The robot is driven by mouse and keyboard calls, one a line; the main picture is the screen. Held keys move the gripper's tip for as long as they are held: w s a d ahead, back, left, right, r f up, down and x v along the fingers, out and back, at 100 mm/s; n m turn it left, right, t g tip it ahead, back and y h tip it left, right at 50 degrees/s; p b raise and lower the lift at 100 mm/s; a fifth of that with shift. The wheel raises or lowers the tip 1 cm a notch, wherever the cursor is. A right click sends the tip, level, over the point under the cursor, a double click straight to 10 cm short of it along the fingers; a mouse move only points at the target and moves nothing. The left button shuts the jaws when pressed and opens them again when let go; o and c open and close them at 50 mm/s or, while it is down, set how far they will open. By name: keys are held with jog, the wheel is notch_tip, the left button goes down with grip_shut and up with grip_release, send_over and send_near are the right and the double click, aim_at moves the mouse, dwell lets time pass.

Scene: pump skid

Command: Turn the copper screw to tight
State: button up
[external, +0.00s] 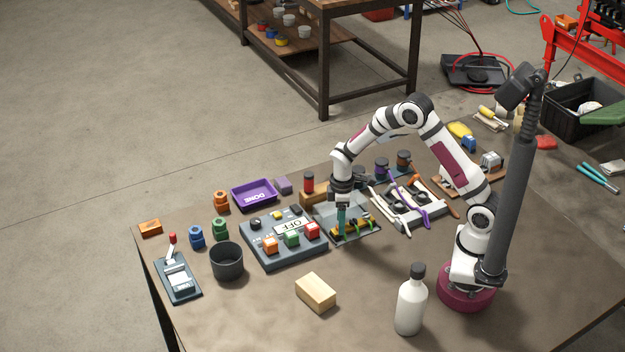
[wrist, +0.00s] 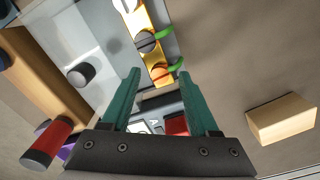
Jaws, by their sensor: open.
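A yellow strip (wrist: 150,25) carries round screw heads with dark slots, each beside a green mark. The copper screw (wrist: 160,75) looks orange-brown and is at the strip's near end in the wrist view; a grey screw (wrist: 146,42) is farther along. In the external view the strip (external: 349,227) lies on a grey plate, and the copper screw is too small or covered to make out. My gripper (wrist: 159,73) has teal fingers, open and pointing down. Its tips appear on either side of the copper screw; I cannot tell whether they touch it. It also shows in the external view (external: 342,229).
A control box (external: 283,254) with coloured buttons stands just left of my gripper. A wooden block (external: 316,293) and a white bottle (external: 411,305) stand in front. Bare table lies between them.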

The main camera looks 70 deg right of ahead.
notch_tip(320, 180, up, 15)
jog(key=s+a+r+m, duration=0.2)
jog(key=s+a, duration=0.4)
jog(key=s, duration=0.4)
jog(key=s+a+r+m+y, duration=0.1)
jog(key=s+a+r+m, duration=0.2)
jog(key=s, duration=0.7)
jog(key=a+m, duration=0.2)
jog(key=a, duration=0.2)
jog(key=shift+s+a, duration=0.15)
jog(key=shift+s, duration=0.15)
jog(key=s+a+f+m, duration=0.1)
jog(key=s+a+m, duration=0.1)
jog(key=s, duration=0.3)
jog(key=shift+s+f+y, duration=0.35)
jog(key=shift+f+y, duration=0.05)
jog(key=shift+d, duration=0.1)
dwell(0.7)
